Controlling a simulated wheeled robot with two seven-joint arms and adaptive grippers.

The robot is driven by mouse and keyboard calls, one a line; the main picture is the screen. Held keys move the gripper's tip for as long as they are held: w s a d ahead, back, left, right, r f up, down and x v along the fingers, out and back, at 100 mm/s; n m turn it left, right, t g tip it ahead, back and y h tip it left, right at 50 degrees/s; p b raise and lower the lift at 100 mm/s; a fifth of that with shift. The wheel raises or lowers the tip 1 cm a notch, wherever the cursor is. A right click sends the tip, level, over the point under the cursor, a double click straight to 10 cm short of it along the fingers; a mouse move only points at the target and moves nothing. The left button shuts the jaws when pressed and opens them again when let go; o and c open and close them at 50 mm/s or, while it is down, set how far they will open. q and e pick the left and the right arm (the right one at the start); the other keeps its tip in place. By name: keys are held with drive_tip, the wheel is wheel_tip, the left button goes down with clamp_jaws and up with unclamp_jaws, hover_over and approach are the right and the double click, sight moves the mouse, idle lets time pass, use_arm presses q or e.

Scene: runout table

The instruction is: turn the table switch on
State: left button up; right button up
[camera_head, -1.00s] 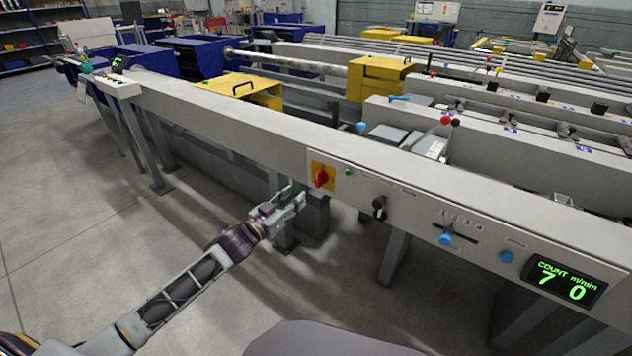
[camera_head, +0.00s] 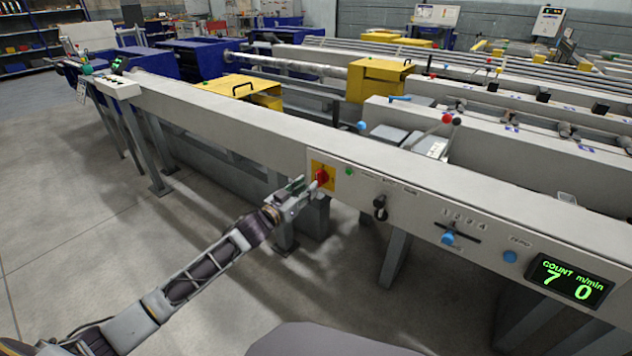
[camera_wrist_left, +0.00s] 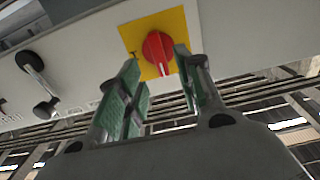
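A red rotary switch (camera_head: 322,177) sits on a yellow plate (camera_head: 318,168) on the front face of the long grey table rail (camera_head: 250,132). In the left wrist view the red knob (camera_wrist_left: 158,50) lies between and beyond the fingertips, on the yellow plate (camera_wrist_left: 133,36). My left gripper (camera_head: 308,187) is open, with its green-padded fingers pointing at the red knob. It also shows in the left wrist view (camera_wrist_left: 157,60), one finger on each side of the knob. I cannot tell whether the fingers touch it. My right gripper is not in view.
Right of the switch are a small green button (camera_head: 348,171), a black knob (camera_head: 380,206), a blue slider knob (camera_head: 448,238), a blue button (camera_head: 510,256) and a display (camera_head: 567,281) reading 7 and 0. A grey leg stands below the rail. The floor at left is clear.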

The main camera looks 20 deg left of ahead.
sight(316, 179)
use_arm(q)
drive_tip(key=shift+x, duration=0.85)
drive_tip(key=shift+b+x, duration=0.5)
drive_tip(key=shift+x, duration=0.55)
drive_tip(key=shift+w+d, duration=0.25)
drive_tip(key=shift+w, duration=0.4)
drive_tip(key=shift+w+d+b, duration=0.1)
drive_tip(key=shift+w+b, duration=0.2)
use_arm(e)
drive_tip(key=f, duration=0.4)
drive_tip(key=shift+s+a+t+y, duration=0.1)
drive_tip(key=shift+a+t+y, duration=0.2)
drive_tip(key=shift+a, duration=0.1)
use_arm(q)
drive_tip(key=shift+c, duration=0.3)
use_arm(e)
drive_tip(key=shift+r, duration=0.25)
use_arm(q)
clamp_jaws()
